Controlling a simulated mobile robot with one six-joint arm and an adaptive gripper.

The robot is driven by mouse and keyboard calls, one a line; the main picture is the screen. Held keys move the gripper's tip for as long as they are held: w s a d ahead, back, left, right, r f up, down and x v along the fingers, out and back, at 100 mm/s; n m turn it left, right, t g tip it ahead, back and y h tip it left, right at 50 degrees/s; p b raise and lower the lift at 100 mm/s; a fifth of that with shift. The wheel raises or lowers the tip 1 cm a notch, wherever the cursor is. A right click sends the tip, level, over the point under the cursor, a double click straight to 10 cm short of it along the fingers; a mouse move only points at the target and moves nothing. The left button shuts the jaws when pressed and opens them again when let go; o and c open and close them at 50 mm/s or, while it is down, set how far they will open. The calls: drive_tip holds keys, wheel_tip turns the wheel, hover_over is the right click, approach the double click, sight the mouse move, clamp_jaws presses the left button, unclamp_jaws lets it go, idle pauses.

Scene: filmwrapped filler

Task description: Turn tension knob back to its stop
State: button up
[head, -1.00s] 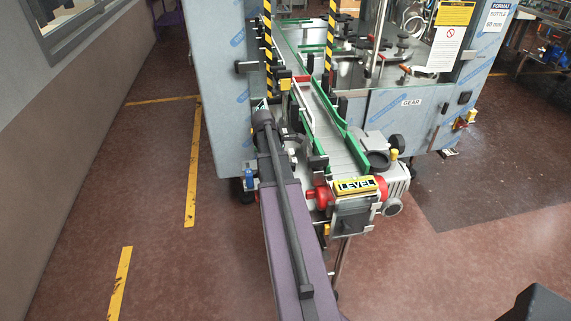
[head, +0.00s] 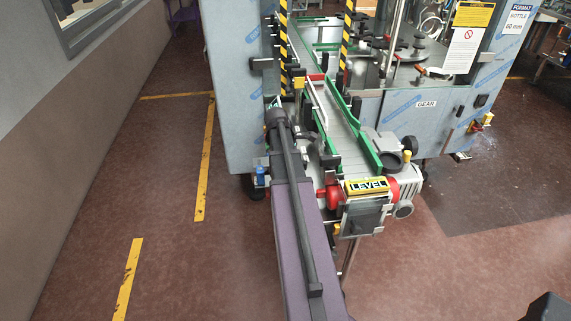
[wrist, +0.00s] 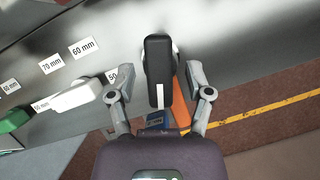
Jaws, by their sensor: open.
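In the wrist view a black rounded knob-like part (wrist: 159,58) with a white line on its lower end stands between the fingers of my gripper (wrist: 159,76). I take it for the tension knob, though no label on it shows. My gripper is open, one finger on each side of the part, with gaps visible on both sides. In the head view my gripper (head: 275,112) is at the left side of the conveyor (head: 340,125); its fingers are too small and hidden to make out, and the knob cannot be told there.
An orange strip (wrist: 182,108) and a blue part (wrist: 155,118) lie close behind the knob. A white handle-like part (wrist: 85,96) is left of the fingers, near size labels (wrist: 84,48). A yellow LEVEL sign (head: 367,185) is at the conveyor's near end. Floor at left is clear.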

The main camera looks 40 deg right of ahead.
drive_tip(key=shift+m, duration=0.3)
